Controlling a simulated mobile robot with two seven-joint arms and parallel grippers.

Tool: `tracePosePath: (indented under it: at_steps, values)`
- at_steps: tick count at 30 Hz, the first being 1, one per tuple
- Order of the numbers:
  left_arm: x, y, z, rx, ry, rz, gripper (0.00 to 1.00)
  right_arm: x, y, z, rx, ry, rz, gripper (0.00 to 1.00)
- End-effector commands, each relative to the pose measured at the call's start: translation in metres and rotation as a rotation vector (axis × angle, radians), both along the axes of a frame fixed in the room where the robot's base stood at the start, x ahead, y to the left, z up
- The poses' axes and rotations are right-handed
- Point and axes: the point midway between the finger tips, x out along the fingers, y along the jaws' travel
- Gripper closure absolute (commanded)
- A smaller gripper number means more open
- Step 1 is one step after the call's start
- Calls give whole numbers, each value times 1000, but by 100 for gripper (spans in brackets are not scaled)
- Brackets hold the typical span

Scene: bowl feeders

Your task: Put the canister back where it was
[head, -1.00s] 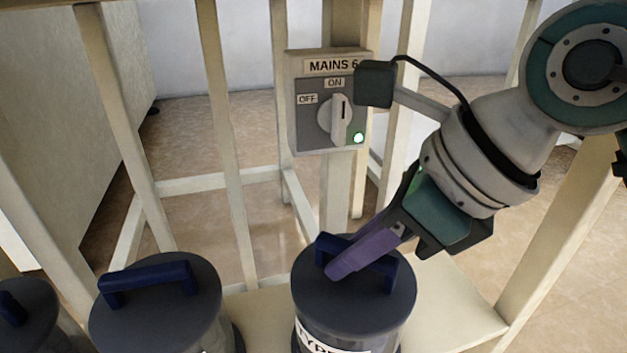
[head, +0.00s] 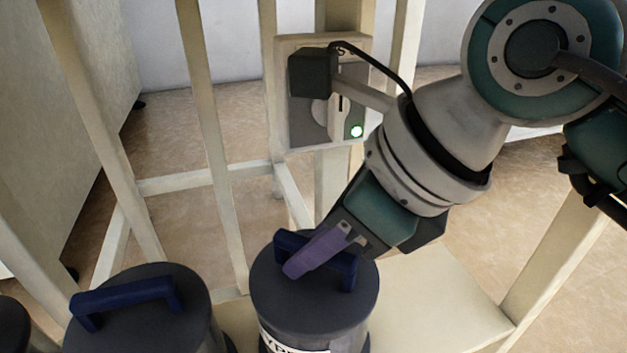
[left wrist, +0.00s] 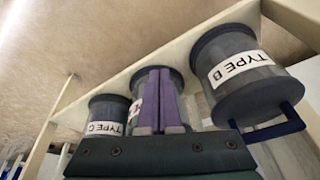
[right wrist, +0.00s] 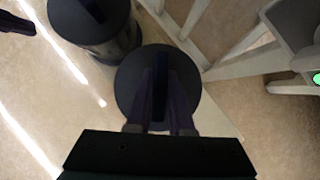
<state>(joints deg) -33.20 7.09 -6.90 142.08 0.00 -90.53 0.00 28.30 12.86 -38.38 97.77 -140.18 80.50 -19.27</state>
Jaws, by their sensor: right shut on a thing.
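The held canister (head: 315,325) is a grey-lidded cylinder with a blue handle (head: 318,262) and a white label starting "TYPE", partly cut off in the head view. My right gripper (head: 312,262) is shut on its handle from above; the lid also shows in the right wrist view (right wrist: 130,88). It looks roughly upright beside the cream shelf (head: 440,300); I cannot tell whether its base touches. My left gripper is outside the head view; its purple fingers (left wrist: 160,100) look together and empty in the left wrist view, in front of a middle canister.
Another lidded canister (head: 150,325) stands left of the held one. Canisters labelled TYPE B (left wrist: 238,72) and TYPE C (left wrist: 108,116) show in the left wrist view. The mains switch box (head: 300,120), its green light on, and cream frame posts (head: 210,140) stand behind.

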Motion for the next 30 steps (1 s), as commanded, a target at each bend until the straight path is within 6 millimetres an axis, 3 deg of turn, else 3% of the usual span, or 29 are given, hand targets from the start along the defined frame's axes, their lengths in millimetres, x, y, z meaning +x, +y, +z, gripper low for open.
tracePosePath:
  at_steps: [1, 2, 9, 18, 23, 30]
  values:
    - [0, 0, -2, 0, 0, 0, 100, 1, 0, -1, 2, -3, 0, 100]
    - [0, 0, -1, 0, 0, 0, 100, 0, 0, -2, -2, 1, 0, 78]
    - [0, 0, -1, 0, 0, 1, 100, 0, -1, -2, -2, 1, 0, 51]
    - [0, -1, 2, -3, 0, 2, 100, 0, 0, 2, 0, 0, -1, 50]
    - [0, -1, 23, -6, 1, 4, 100, -3, -7, 18, -4, 1, 0, 50]
    - [0, -2, 47, -7, 0, 5, 100, -30, -61, 15, -7, 4, -3, 50]
